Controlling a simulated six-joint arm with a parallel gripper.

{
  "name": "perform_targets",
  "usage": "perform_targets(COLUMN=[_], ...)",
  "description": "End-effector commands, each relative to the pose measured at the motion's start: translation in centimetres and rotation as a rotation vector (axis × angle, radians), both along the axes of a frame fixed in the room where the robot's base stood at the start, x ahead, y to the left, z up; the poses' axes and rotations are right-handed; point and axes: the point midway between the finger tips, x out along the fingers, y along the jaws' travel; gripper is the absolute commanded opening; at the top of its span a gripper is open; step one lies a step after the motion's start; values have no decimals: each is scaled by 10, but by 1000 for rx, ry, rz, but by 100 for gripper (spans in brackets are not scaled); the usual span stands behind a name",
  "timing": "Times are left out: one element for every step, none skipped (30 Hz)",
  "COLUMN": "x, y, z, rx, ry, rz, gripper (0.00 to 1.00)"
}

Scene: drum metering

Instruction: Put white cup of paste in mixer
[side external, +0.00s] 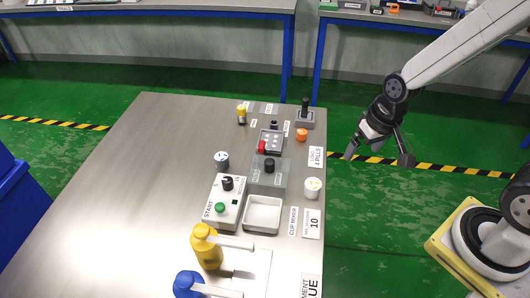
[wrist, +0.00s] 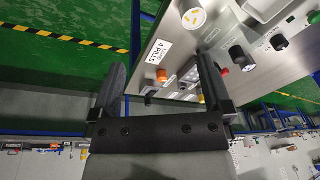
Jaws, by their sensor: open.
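The white cup (side external: 312,187) with a yellowish mark on top stands upright at the table's right edge; it also shows at the top of the wrist view (wrist: 193,18). The cup mixer has a white control box (side external: 228,200) with a green button and black knob. Beside it are an open white square tray (side external: 262,214) and a clear cover (side external: 269,172) with a black knob. I cannot tell which part receives the cup. My gripper (side external: 378,150) is open and empty, raised beyond the table's right edge, apart from the cup. It also shows in the wrist view (wrist: 158,65).
A grey cup (side external: 221,161) stands left of the clear cover. Yellow (side external: 207,247) and blue (side external: 188,284) pump bottles stand at the front. An orange-capped item (side external: 301,134), a joystick (side external: 304,117) and a red-ended device (side external: 269,142) sit farther back. The table's left side is clear.

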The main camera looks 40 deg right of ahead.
Motion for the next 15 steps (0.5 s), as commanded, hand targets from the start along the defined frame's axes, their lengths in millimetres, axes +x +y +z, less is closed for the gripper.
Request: perform_targets(x=[4,6,10,13,16,20,23,26,30,34,36,41,44,47,51], y=[1,2,3,3,4,6,7,8,10,11,12,14,15,16,18], z=[-5,-8,-12,-15,-19,-23,-27,-31,-36,-40,-44,-49,-53,-58,-63], rx=[25,41,65,85,104,130,150,169,194,213,230,254,273,289,310], ry=[23,38,56,73,90,114,130,150,174,192,212,237,256,274,300], rz=[-66,-112,-179,-233,-288,-364,-422,-478,-555,-612,-669,-745,-803,-858,-928], gripper=[100,100,100,100,100,100,100,100,100,100,100,100,100,100,100])
